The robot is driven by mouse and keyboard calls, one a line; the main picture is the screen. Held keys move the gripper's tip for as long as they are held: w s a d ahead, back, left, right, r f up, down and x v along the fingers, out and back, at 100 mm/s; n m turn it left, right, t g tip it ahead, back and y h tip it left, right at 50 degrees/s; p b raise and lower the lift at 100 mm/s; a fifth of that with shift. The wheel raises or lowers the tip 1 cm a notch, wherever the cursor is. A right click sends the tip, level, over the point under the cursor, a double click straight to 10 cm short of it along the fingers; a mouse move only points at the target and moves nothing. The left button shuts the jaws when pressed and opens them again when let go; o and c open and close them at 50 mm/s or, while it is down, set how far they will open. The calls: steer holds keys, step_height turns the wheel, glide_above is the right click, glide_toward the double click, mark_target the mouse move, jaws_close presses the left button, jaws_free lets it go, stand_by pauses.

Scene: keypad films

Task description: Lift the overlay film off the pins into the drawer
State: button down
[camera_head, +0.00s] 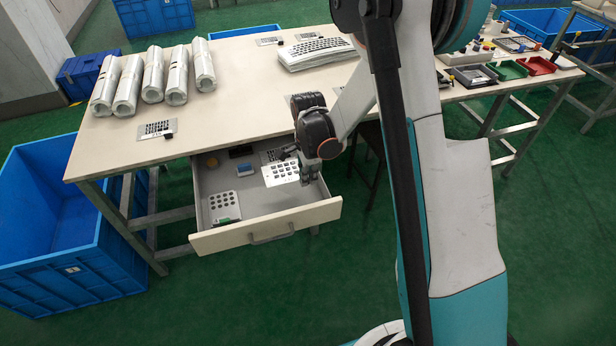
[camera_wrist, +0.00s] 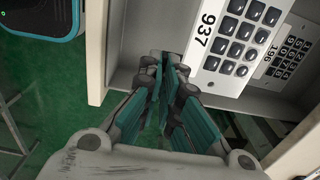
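The overlay film marked 937 (camera_head: 281,173) is a pale plate with rows of dark, rounded openings. It is at my gripper (camera_head: 299,166), over the open drawer (camera_head: 263,222). In the wrist view the film (camera_wrist: 210,70) looks much nearer than the plate marked 196 (camera_wrist: 287,57). The teal fingers (camera_wrist: 172,72) of my gripper are close together at the film's edge and look shut on it. The exact contact is partly hidden. I cannot make out the pins.
The tabletop (camera_head: 230,95) above carries white rolls (camera_head: 153,75), a small dark-keyed panel (camera_head: 157,130) and a keyboard (camera_head: 316,52). A blue crate (camera_head: 50,262) stands left.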

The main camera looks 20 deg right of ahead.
mark_target(308, 202)
steer(key=shift+f+b, duration=1.35)
steer(key=shift+f, duration=0.3)
steer(key=shift+f+b, duration=0.3)
steer(key=shift+f, duration=2.15)
steer(key=shift+f, duration=0.4)
steer(key=c, duration=1.7)
jaws_free()
step_height(308, 202, up, 12)
